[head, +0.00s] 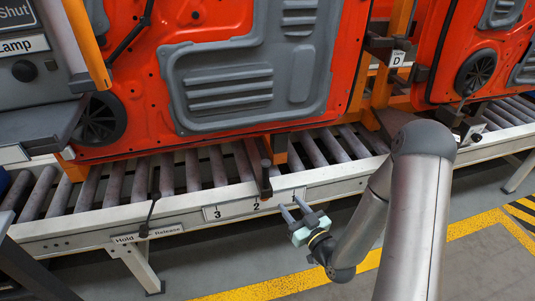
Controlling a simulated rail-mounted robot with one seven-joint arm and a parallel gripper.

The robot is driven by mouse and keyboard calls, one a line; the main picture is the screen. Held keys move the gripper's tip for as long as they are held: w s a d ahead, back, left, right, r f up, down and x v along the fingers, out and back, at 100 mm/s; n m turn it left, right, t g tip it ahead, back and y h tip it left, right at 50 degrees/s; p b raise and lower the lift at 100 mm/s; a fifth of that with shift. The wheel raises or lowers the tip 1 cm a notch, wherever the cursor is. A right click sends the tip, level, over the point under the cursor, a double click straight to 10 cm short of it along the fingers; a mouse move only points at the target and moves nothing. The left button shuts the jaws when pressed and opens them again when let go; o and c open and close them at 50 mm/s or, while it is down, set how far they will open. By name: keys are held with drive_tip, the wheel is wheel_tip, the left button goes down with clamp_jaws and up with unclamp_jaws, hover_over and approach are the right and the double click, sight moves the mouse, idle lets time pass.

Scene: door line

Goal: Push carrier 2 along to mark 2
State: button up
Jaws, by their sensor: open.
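A white strip on the conveyor's front rail carries marks 3, 2 and 1 from left to right; mark 2 (256,206) is in the middle. A large red door panel (150,60) with grey inserts stands on an orange carrier frame (296,158) over the rollers. No carrier number is readable, so I cannot tell which is carrier 2. A dark upright post (265,178) stands at the rail just above mark 2. My gripper (291,206) is open and empty, its two fingers pointing up at the rail near mark 1. I cannot tell if they touch it.
A second red door (480,60) hangs at the right, by a tag marked D (397,58). A Hold/Release lever (147,215) is on the rail at left. A control box (35,65) with a Lamp label is at upper left. Floor in front is mostly clear.

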sight(267, 176)
drive_tip(key=w+a+f+h+b, duration=0.1)
drive_tip(key=b, duration=0.9)
drive_tip(key=shift+w+a+m, duration=0.15)
drive_tip(key=shift+m, duration=0.15)
drive_tip(key=shift+a+b, duration=0.1)
drive_tip(key=shift+b, duration=0.8)
drive_tip(key=x, duration=0.9)
drive_tip(key=r+x, duration=0.1)
drive_tip(key=x, duration=0.4)
drive_tip(key=shift+w+p, duration=0.3)
drive_tip(key=shift+p, duration=0.05)
clamp_jaws()
drive_tip(key=shift+a+f+b, duration=0.1)
drive_tip(key=shift+b, duration=0.2)
